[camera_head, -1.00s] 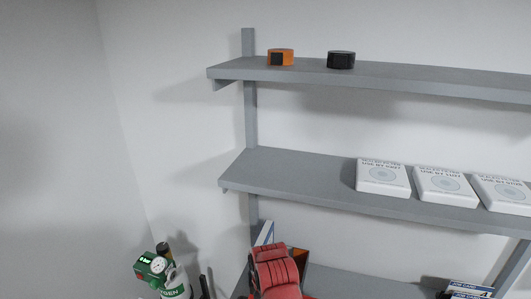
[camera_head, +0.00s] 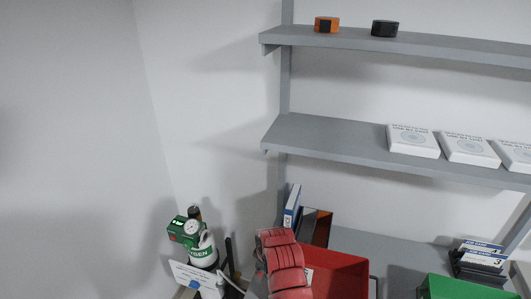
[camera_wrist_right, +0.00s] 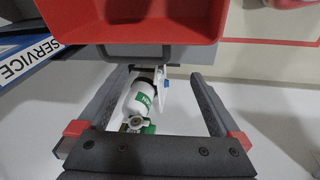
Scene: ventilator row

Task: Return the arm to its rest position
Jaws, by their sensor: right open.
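My right gripper (camera_wrist_right: 163,78) shows in the right wrist view. Its two dark fingers with red pieces at their bases stand wide apart, with nothing gripped between them. A red bin (camera_wrist_right: 95,22) lies across the top of the wrist view, beyond the fingertips. In the head view a red, ribbed part of my arm rises at the bottom centre, in front of the red bin (camera_head: 340,275). My left gripper is not in view.
Grey shelves hold an orange roll (camera_head: 327,25), a black roll (camera_head: 385,28) and white boxes (camera_head: 413,140). Below are binders (camera_head: 292,205), a green bin (camera_head: 455,288) and dark card boxes (camera_head: 478,262).

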